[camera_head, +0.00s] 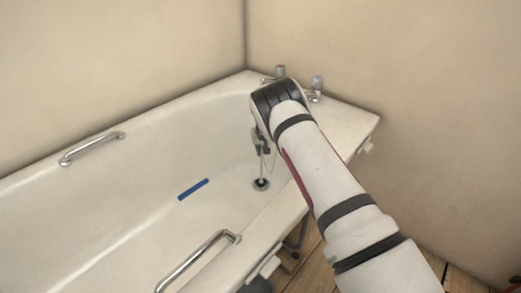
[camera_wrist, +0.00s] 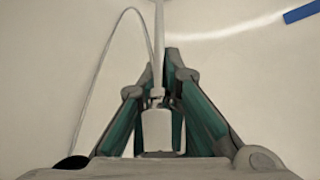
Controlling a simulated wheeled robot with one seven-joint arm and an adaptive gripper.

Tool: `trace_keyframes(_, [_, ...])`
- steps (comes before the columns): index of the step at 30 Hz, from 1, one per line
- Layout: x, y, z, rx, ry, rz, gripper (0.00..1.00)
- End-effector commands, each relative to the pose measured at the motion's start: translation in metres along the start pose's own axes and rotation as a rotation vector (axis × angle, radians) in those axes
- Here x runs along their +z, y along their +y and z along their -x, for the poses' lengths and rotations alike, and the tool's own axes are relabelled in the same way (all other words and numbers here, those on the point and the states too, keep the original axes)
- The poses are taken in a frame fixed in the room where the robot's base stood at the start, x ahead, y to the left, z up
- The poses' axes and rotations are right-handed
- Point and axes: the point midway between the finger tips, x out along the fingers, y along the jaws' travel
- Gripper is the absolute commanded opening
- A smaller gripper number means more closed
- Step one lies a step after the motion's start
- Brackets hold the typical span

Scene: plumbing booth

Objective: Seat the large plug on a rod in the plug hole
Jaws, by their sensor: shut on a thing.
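My gripper (camera_head: 262,146) hangs over the tap end of the bath, fingers down. It is shut on the plug's pale rod; the green fingers also show in the wrist view (camera_wrist: 172,62). In the wrist view the rod (camera_wrist: 158,45) runs out past the fingertips, with a white cylindrical piece (camera_wrist: 157,131) between the fingers. The plug's lower end lies outside the wrist view. The dark plug hole (camera_head: 261,184) is below my gripper in the head view. A small pale part shows at the hole; I cannot tell whether the plug touches it or is seated.
A thin cord (camera_wrist: 88,92) loops from the rod. A blue strip (camera_head: 193,189) lies on the bath floor left of the hole. Taps (camera_head: 316,87) stand on the bath's end, close to my arm. Grab rails (camera_head: 92,148) (camera_head: 198,259) line both sides. The bath floor (camera_head: 140,205) is otherwise clear.

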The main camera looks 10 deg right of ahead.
Motion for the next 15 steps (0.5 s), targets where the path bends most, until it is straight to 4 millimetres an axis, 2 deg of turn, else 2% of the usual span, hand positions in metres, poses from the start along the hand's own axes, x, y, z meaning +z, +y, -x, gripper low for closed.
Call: trace_keyframes(15, [0.001, 0.0005, -0.0036, 0.001, 0.002, 0.001, 0.0])
